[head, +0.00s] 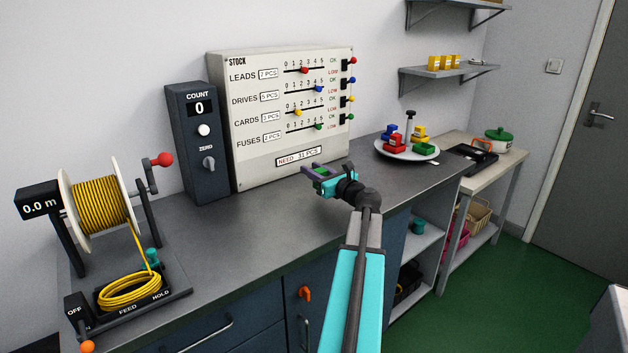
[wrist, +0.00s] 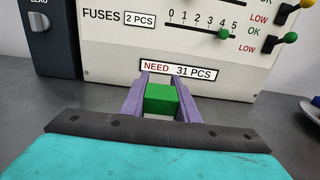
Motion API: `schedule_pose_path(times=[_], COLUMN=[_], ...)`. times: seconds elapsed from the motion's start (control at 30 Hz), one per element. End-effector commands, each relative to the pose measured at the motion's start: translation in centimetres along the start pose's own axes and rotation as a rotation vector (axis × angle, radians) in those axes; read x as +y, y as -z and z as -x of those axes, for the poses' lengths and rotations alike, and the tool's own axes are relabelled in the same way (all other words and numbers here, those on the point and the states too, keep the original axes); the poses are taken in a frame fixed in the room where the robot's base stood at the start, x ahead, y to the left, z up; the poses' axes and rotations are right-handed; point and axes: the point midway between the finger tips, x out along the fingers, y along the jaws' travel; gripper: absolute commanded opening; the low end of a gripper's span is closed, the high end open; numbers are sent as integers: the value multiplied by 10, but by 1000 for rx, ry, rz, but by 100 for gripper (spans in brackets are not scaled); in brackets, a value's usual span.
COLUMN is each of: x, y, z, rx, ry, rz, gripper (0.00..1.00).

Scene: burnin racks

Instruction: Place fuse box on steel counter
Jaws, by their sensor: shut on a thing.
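My gripper (head: 316,173) is over the grey steel counter (head: 262,226), in front of the stock board. Its two purple fingers are shut on a small box with a green top and a pale lower side, the fuse box (wrist: 161,99). In the wrist view the fuse box sits between the fingers (wrist: 160,98), with the NEED label right behind it. The fuse box is small and partly hidden by the fingers in the head view (head: 320,175). I cannot tell whether its underside touches the counter.
The stock board (head: 246,124) and count box (head: 197,140) stand at the back. A cable reel (head: 101,201) is at the left. A round white tray (head: 407,151) with coloured blocks is at the right. The counter between reel and gripper is clear.

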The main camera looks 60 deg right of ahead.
Motion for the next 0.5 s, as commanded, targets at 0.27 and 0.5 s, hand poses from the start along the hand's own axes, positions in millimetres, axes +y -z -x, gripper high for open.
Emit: schedule_pose_path(times=[0.27, 0.5], x=[0, 0], y=[2, 22], z=[1, 1], rx=[0, 0], ry=[0, 1], rz=[0, -2], gripper=[5, 5])
